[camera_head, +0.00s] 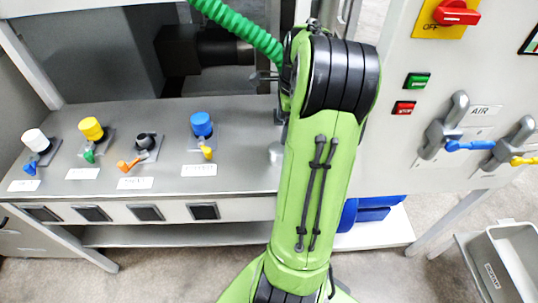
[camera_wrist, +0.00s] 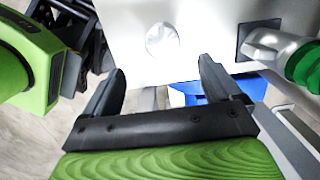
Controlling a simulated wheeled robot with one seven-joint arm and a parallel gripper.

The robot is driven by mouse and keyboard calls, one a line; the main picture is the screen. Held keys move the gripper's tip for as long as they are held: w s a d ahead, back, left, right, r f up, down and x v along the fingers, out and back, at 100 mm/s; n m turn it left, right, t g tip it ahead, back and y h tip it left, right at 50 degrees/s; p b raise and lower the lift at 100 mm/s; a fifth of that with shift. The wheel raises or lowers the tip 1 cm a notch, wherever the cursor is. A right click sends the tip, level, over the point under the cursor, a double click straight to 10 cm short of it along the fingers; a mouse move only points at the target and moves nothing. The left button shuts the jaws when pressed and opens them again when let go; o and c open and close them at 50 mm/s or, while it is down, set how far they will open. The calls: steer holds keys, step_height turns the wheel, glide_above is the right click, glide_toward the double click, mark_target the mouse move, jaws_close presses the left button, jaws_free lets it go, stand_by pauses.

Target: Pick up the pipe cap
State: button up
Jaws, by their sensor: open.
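A round, shiny silver piece, which looks like the pipe cap (camera_wrist: 162,40), sits on the pale work surface in the wrist view. It lies beyond my fingertips, roughly centred between them, and no finger touches it. My gripper (camera_wrist: 161,66) is open and empty, with its two dark fingers spread apart. In the head view a small silver cylinder (camera_head: 276,153) shows at the left edge of my green arm and may be the same piece. My arm hides the gripper in that view.
A metal fitting (camera_wrist: 262,45) with a green hose stands right of the cap. Valves with white (camera_head: 35,139), yellow (camera_head: 91,128), black and blue (camera_head: 201,123) tops line the bench at left. A panel with levers (camera_head: 455,122) is at right. Blue bins (camera_head: 372,208) sit below.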

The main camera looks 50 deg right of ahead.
mark_target(279, 147)
steer(key=f+b, duration=0.1)
steer(key=f, duration=0.3)
steer(key=w+f+b, duration=0.1)
steer(key=f+b, duration=0.1)
steer(key=f, duration=0.2)
steer(key=f+b, duration=0.1)
steer(key=f, duration=0.2)
steer(key=shift+w+a+f+b, duration=0.15)
steer(key=shift+a+f+b, duration=0.1)
steer(key=shift+f+b, duration=0.15)
steer(key=shift+r, duration=0.1)
steer(key=c, duration=1.2)
